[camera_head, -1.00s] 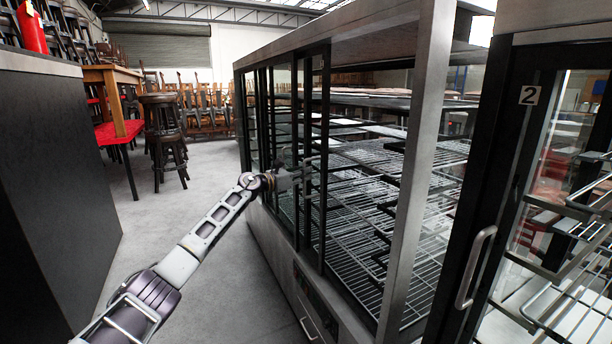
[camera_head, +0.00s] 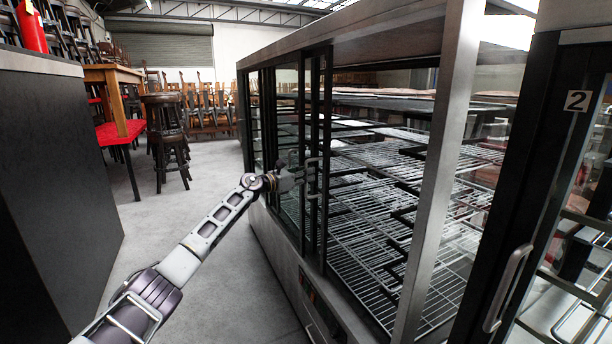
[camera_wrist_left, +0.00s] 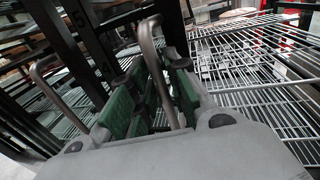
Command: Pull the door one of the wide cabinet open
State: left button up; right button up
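The wide cabinet (camera_head: 449,170) is a long metal and glass case with black-framed sliding doors and wire shelves inside. The black door frames (camera_head: 325,170) are bunched toward its middle, and the near part of its front stands open. My left gripper (camera_head: 308,174) is at a metal bar handle on a black door frame. In the left wrist view, the green-padded fingers (camera_wrist_left: 160,100) are on both sides of the curved handle (camera_wrist_left: 150,45) and appear closed on it. The contact is partly hidden. My right gripper is out of view.
A second cabinet marked 2 (camera_head: 577,101) with its own handle (camera_head: 508,288) is close on the right. A dark counter (camera_head: 55,180) is on the left. Grey floor (camera_head: 200,235) lies clear between, with stools (camera_head: 167,140) and a wooden table (camera_head: 112,75) farther back.

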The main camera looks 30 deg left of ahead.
pick_arm(q)
jog(key=shift+o, duration=0.7)
jog(key=shift+s, duration=0.1)
jog(key=v, duration=1.1)
jog(key=shift+s, duration=0.35)
jog(key=shift+a, duration=0.2)
dwell(0.5)
